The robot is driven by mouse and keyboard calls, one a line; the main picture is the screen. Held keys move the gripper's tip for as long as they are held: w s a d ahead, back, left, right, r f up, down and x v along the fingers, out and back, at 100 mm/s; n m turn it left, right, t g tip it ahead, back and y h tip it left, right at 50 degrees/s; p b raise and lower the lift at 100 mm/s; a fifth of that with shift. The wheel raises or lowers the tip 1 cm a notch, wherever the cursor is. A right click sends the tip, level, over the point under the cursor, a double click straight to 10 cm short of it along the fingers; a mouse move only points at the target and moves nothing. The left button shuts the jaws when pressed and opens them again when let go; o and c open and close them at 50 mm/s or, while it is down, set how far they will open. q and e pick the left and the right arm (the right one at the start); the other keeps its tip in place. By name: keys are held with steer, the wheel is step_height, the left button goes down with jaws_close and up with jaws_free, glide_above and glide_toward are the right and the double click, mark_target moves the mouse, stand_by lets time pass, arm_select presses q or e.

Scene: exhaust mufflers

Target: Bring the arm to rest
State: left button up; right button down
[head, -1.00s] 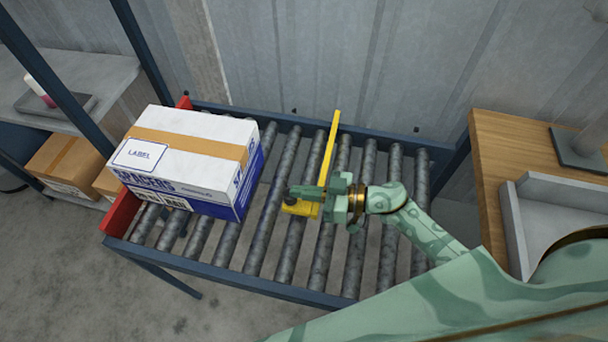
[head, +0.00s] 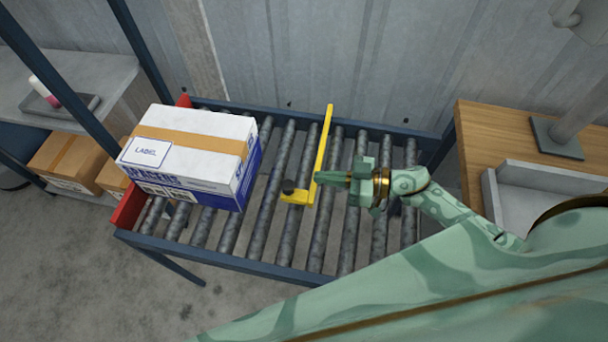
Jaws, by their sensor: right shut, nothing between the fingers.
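My right arm comes in from the right, and its green gripper (head: 320,178) is above the roller conveyor (head: 270,270). The gripper is shut with nothing in it, its tips pointing left. I cannot tell whether the tips touch the bar. My left gripper is not in view.
A white and blue box (head: 190,150) with a tan tape strip sits on the conveyor's left part, near a red end plate (head: 128,207). A wooden table (head: 490,130) with a grey tray (head: 520,205) stands at right. Brown cartons (head: 68,160) sit on a shelf at left.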

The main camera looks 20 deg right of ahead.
steer(key=shift+v, duration=2.1)
